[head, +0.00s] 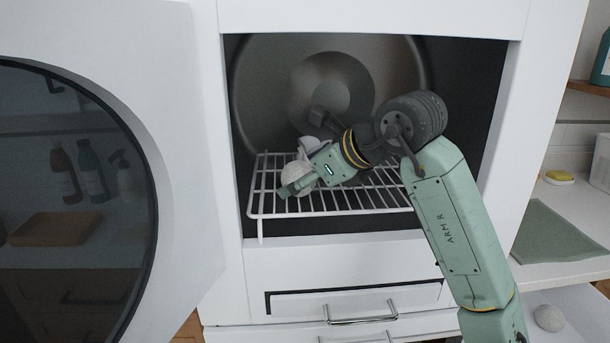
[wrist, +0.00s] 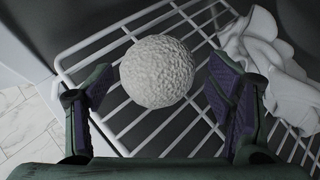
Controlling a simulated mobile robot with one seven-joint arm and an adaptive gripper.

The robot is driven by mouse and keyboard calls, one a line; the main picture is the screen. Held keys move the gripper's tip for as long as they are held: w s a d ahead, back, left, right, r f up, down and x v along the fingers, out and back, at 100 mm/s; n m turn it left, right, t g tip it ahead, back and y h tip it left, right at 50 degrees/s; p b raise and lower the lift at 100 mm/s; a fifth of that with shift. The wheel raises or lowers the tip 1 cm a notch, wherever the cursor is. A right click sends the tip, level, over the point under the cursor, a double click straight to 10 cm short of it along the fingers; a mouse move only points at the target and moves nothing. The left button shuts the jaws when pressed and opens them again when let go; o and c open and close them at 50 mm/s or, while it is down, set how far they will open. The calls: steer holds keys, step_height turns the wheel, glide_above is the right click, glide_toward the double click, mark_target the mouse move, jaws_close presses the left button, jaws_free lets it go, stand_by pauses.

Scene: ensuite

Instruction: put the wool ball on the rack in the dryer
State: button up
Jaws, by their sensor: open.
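The white, bumpy wool ball (head: 297,177) is at the left part of the wire rack (head: 375,199) inside the dryer. In the wrist view the wool ball (wrist: 157,70) shows over the wires of the rack (wrist: 119,117), apparently resting on them. My gripper (head: 286,189) is inside the dryer opening by the ball. In the wrist view my gripper (wrist: 157,95) is open, with one finger on each side of the near part of the ball. A gap shows between the ball and each finger pad. My gripper hides part of the ball in the head view.
A crumpled white cloth (wrist: 268,62) lies on the rack to the right of the ball. The dryer door (head: 185,130) stands open at the left. The drum (head: 270,80) is behind the rack. A grey ball (head: 549,317) sits outside, at the lower right.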

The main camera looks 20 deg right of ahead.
steer(key=shift+r, duration=0.15)
steer(key=b+v, duration=0.3)
steer(key=v, duration=0.9)
